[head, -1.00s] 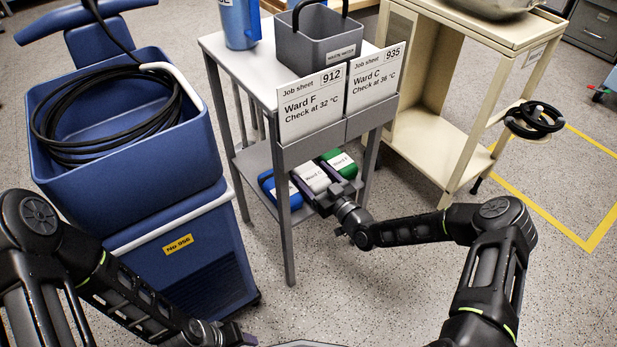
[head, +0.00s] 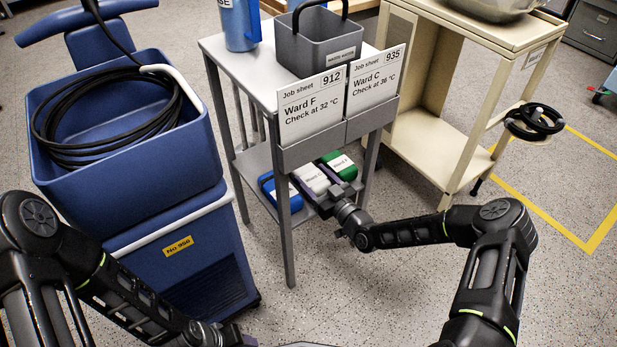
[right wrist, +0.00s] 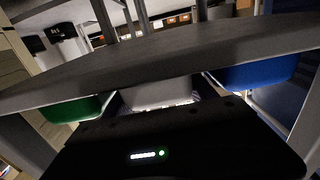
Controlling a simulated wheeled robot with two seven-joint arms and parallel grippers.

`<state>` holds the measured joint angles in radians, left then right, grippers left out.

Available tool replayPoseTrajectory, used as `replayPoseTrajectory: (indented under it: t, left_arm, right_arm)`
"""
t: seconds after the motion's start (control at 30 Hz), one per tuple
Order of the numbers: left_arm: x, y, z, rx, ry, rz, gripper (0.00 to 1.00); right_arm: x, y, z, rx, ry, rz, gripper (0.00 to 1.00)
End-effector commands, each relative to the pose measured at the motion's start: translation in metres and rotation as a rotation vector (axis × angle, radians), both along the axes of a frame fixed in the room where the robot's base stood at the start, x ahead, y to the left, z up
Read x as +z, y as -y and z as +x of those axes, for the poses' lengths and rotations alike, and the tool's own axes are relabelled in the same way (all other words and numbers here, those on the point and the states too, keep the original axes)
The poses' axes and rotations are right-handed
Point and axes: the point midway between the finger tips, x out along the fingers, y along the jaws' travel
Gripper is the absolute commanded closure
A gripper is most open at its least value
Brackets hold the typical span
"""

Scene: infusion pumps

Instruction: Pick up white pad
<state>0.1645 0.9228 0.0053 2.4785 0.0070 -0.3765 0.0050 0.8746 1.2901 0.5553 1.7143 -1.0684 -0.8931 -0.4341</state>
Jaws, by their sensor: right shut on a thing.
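The white pad (head: 312,179) lies on the lower shelf of the grey stand, between a blue pad (head: 284,193) and a green pad (head: 341,165). My right gripper (head: 322,194) reaches in from the front and is shut on the white pad. In the right wrist view the white pad (right wrist: 158,94) shows between the green pad (right wrist: 75,109) and the blue pad (right wrist: 252,74); the fingertips are mostly hidden by the gripper's dark body and the grey edge. My left gripper (head: 240,341) is at the bottom edge, partly cut off.
The grey stand (head: 222,48) bears a dark grey caddy (head: 310,48) and a blue jug (head: 238,24). Two job sheet cards (head: 312,103) stand at its front, above my right gripper. A blue cart (head: 130,200) stands left, a cream cart (head: 420,130) right. Open floor lies in front.

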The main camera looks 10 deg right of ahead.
Motion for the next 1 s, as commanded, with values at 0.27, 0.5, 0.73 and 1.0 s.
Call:
replayPoseTrajectory:
  t: [0.27, 0.5, 0.73, 1.0]
  left_arm:
    - [0.000, 0.000, 0.000, 0.000, 0.000, 0.000, 0.54]
    - [0.000, 0.000, 0.000, 0.000, 0.000, 0.000, 0.54]
    - [0.009, 0.000, -0.001, -0.001, -0.003, -0.001, 0.54]
    - [0.029, 0.000, -0.005, -0.007, -0.012, -0.003, 0.54]
  right_arm:
    - [0.000, 0.000, 0.000, 0.000, 0.000, 0.000, 0.86]
    - [0.001, 0.000, 0.000, 0.000, 0.002, 0.000, 0.90]
    - [0.019, 0.000, 0.001, 0.000, 0.004, 0.000, 0.90]
    - [0.072, 0.000, 0.001, 0.001, 0.005, -0.001, 0.90]
